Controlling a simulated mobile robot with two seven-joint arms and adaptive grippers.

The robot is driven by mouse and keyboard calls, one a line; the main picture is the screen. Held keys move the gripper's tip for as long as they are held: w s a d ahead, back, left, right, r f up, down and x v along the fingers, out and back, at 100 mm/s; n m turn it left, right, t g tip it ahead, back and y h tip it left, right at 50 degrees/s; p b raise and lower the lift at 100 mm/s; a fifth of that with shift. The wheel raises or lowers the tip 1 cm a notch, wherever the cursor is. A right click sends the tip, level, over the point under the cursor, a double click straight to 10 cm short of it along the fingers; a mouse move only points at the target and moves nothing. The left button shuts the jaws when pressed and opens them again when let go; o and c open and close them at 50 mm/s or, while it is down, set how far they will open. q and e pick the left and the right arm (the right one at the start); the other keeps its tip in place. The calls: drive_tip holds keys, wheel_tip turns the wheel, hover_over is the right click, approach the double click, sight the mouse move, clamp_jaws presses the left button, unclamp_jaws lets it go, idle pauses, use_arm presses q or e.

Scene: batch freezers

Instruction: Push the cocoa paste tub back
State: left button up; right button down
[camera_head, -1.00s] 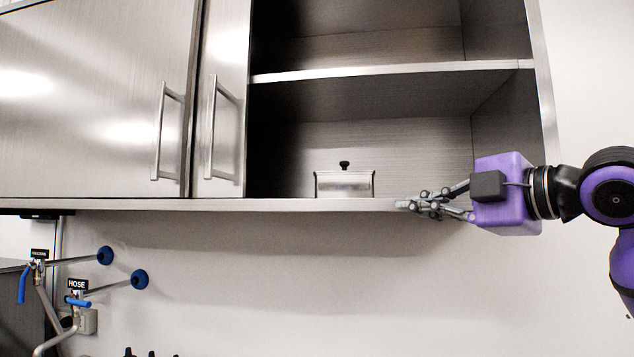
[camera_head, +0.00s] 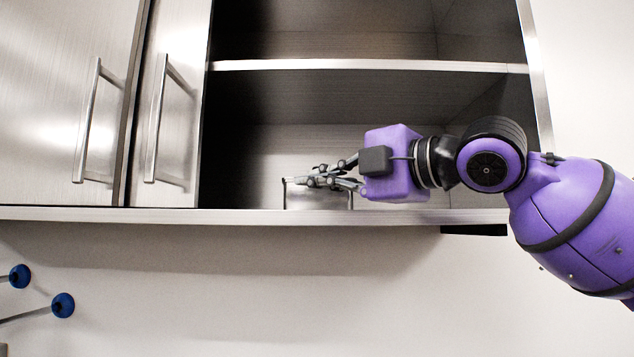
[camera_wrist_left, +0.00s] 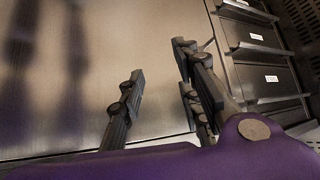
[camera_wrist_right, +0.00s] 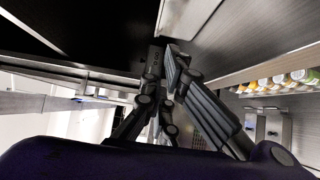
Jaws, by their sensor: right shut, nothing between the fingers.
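The cocoa paste tub (camera_head: 302,202), a small metal container, stands on the bottom shelf of the open cabinet in the head view. My right gripper (camera_head: 288,182) lies across its upper part, hiding the lid and knob. The fingers point left and are shut and empty. I cannot tell whether they touch the tub. In the right wrist view the right gripper's fingertips (camera_wrist_right: 165,50) are together. My left gripper (camera_wrist_left: 157,60) shows only in the left wrist view, with its fingers apart and empty, before a metal surface; no tub is visible there.
The cabinet's bottom edge (camera_head: 250,216) runs below the tub, and a middle shelf (camera_head: 370,66) is above it. Closed doors with bar handles (camera_head: 155,120) stand at left. The bottom shelf looks otherwise empty. Labelled drawers (camera_wrist_left: 262,75) show in the left wrist view.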

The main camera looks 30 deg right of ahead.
sight(318, 197)
drive_tip(key=shift+w+d+r, duration=0.1)
drive_tip(key=shift+w+d, duration=0.2)
drive_tip(key=shift+w, duration=0.4)
drive_tip(key=shift+w+d+f, duration=0.1)
drive_tip(key=shift+w+d, duration=0.15)
drive_tip(key=shift+w, duration=0.45)
drive_tip(key=shift+w+d+r, duration=0.1)
drive_tip(key=shift+w+d, duration=0.2)
drive_tip(key=shift+w, duration=0.4)
use_arm(q)
drive_tip(key=shift+w+r, duration=0.2)
drive_tip(key=shift+w, duration=0.1)
